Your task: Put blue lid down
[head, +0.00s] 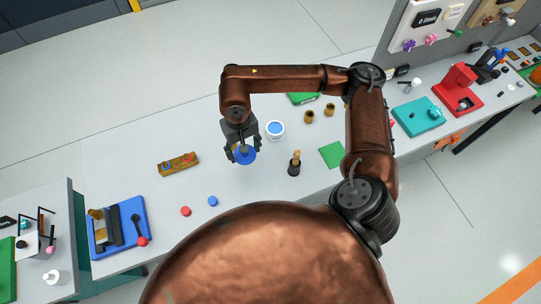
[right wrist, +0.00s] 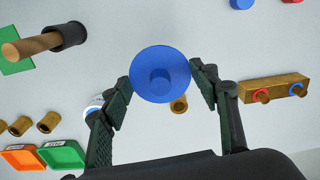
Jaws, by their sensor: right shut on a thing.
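My right gripper (head: 241,152) is shut on the blue lid (head: 246,157) and holds it over the white table. In the right wrist view the blue lid (right wrist: 160,74) is a round disc with a knob, between the two fingers of the gripper (right wrist: 163,84). A white container with a blue inside (head: 275,130) stands to the right of the gripper in the head view. It is mostly hidden behind a finger in the right wrist view (right wrist: 94,103). My left gripper is not in view.
A wooden block (head: 178,164) with a red and a blue ring lies left of the gripper. A dark holder with a wooden handle (head: 294,168), a green square (head: 331,155) and two brown cups (head: 309,117) stand right. Small red (head: 186,211) and blue (head: 213,201) pieces lie nearer me.

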